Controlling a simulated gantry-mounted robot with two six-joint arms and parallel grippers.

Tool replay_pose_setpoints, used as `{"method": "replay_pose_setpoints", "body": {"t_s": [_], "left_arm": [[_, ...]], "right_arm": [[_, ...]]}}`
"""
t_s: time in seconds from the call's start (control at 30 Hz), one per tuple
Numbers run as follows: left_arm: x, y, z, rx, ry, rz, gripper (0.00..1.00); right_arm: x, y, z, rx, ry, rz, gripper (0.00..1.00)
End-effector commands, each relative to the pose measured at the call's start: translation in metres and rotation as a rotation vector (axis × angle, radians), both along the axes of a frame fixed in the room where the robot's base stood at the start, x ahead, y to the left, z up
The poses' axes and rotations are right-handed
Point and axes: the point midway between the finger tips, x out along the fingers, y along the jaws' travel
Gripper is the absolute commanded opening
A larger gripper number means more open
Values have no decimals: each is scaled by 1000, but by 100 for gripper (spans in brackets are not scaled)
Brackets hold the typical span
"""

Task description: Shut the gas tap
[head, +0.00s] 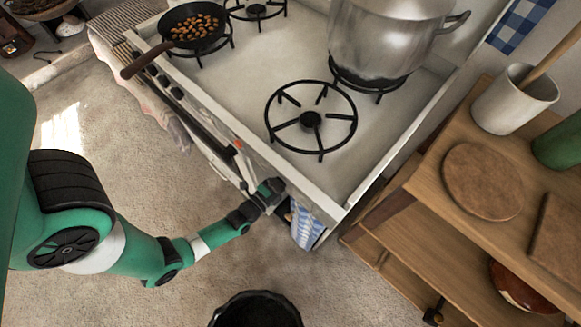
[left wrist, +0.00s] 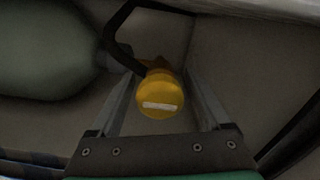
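The gas tap (left wrist: 160,94) is a round yellow knob with a white bar across its face, seen in the left wrist view. The bar lies almost level in that picture. My left gripper (left wrist: 161,88) is open, with one finger on each side of the knob. I cannot tell whether either finger touches it. In the head view my left arm reaches to the stove's near side, and its fingertips and the tap are hidden there. My right gripper is not in view.
A dark hose (left wrist: 115,35) runs by the tap, beside a grey-green rounded body (left wrist: 45,55). The white stove (head: 240,95) bears a pan of nuts (head: 190,27) and a large pot (head: 385,40). A wooden shelf unit (head: 430,180) stands at right. A striped cloth (head: 305,228) hangs close to my gripper.

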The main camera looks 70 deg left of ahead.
Motion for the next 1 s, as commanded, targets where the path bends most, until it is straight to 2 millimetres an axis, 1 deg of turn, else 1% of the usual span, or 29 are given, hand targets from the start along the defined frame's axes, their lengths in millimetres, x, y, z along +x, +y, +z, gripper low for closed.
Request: {"method": "replay_pose_setpoints", "body": {"t_s": [0.17,0.27,0.37,0.57,0.73,0.9,1.0], "left_arm": [[-2,-1,0,-1,0,0,81],[-11,-6,1,-2,1,-1,81],[-29,-15,2,-3,4,-1,81],[-78,-42,3,-3,6,-8,81],[-91,-53,3,-5,-7,-15,81],[-100,-54,1,-1,-2,-6,81],[-103,-54,0,0,0,-2,81]], "right_arm": [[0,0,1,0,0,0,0],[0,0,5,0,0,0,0],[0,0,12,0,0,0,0],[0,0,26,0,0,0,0],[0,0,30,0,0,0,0],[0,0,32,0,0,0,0],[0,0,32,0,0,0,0]]}}
